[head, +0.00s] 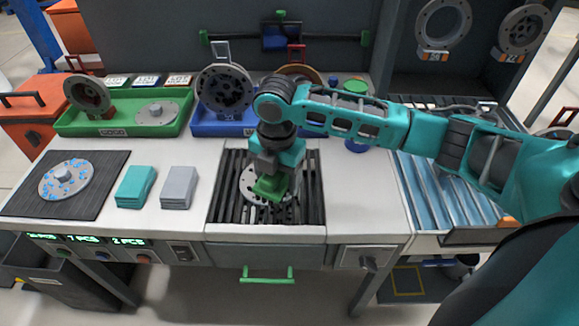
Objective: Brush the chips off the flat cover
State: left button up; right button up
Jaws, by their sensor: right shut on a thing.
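A flat, light grey round cover (248,183) lies on the dark slatted grate (226,208) set into the middle of the bench. Dark spots show on it; I cannot tell chips from holes at this size. My right gripper (276,172) reaches in from the right and points down over the cover. It is shut on a green block-like tool (269,189), seemingly the brush, which hides part of the cover. I cannot tell whether the tool touches the cover. My left gripper is not in view.
Another round disc with blue spots (66,178) lies on a dark mat (103,201) at left. Teal cloths (135,187) and grey cloths (178,188) lie beside the grate. Green (178,122) and blue (208,124) trays with parts stand behind. A roller conveyor (436,195) is at right.

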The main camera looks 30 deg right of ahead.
jog(key=n, duration=0.1)
jog(key=a+n, duration=0.1)
jog(key=n, duration=0.1)
jog(key=s+f+n, duration=0.1)
jog(key=shift+a+n, duration=0.2)
jog(key=shift+n, duration=0.1)
jog(key=shift+s+a+f+n, duration=0.1)
jog(key=shift+s+f+n, duration=0.05)
jog(key=shift+n, duration=0.15)
notch_tip(320, 180, down, 3)
jog(key=b, duration=0.5)
jog(key=shift+f, duration=0.4)
jog(key=shift+a, duration=0.1)
